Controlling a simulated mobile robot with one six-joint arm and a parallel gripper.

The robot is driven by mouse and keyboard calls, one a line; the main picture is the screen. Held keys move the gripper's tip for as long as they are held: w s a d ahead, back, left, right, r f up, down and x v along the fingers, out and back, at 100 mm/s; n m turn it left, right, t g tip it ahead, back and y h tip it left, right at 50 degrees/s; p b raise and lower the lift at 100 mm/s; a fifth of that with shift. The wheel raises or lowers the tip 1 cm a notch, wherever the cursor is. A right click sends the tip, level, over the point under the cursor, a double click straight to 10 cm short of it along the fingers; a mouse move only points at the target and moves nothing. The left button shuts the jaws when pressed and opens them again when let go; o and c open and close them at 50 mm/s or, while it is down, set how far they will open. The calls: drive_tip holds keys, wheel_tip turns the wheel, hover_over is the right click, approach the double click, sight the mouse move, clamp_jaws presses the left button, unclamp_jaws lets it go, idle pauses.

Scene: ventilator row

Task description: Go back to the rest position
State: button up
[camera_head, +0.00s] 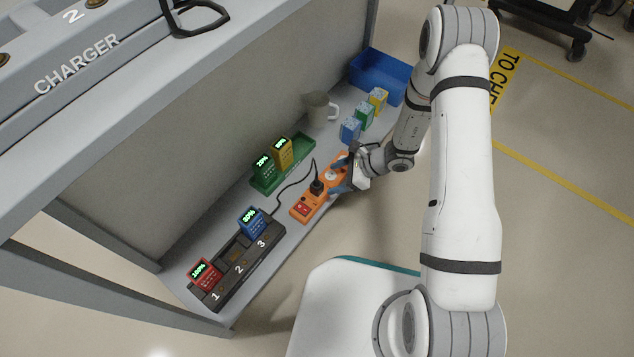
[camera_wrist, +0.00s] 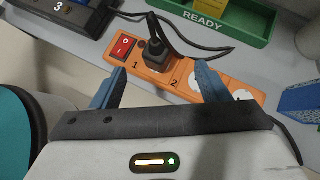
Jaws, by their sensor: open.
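My gripper (camera_head: 345,178) is over the orange power strip (camera_head: 308,210) at the front of the grey shelf. In the wrist view my gripper (camera_wrist: 158,88) has its two blue fingers spread wide, with nothing between them but a view of the strip (camera_wrist: 178,72). A black plug (camera_wrist: 155,52) sits in the strip's socket 1, beside a red rocker switch (camera_wrist: 124,45). My arm reaches out to the shelf from the right. Whether the fingers touch the strip is hard to tell.
A black charger (camera_head: 240,262) with slots 1 to 3 holds red and blue batteries. A green tray (camera_head: 295,170) holds green and yellow ones. A mug (camera_head: 318,108), several coloured blocks (camera_head: 364,115) and a blue bin (camera_head: 378,72) stand farther back. An upper shelf (camera_head: 150,75) overhangs left.

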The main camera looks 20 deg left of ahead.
drive_tip(key=s+d+r+n+h+p, duration=0.1)
drive_tip(key=d+r+n+p, duration=0.15)
drive_tip(key=r+p, duration=0.75)
drive_tip(key=s+d+r+n+p, duration=0.1)
drive_tip(key=d+r+n+p, duration=0.15)
drive_tip(key=r, duration=1.45)
drive_tip(key=s+d+r+n+h+p, duration=0.15)
drive_tip(key=r+n+p, duration=0.3)
drive_tip(key=r, duration=0.95)
drive_tip(key=s+d+r+n+t+h+p, duration=0.1)
drive_tip(key=d+r+p, duration=0.4)
drive_tip(key=r, duration=0.6)
drive_tip(key=s+d+r+n+t+h+p, duration=0.1)
drive_tip(key=s+d+r+n+h+p, duration=0.2)
drive_tip(key=r, duration=0.9)
drive_tip(key=s+d+r+n+t+h+p, duration=0.1)
drive_tip(key=s+d+r+n+h+p, duration=0.2)
drive_tip(key=s+d+r+p, duration=0.4)
wheel_tip(320, 180, up, 5)
drive_tip(key=d+p, duration=0.1)
drive_tip(key=p, duration=0.4)
drive_tip(key=shift+d+t, duration=0.2)
drive_tip(key=shift+t, duration=0.2)
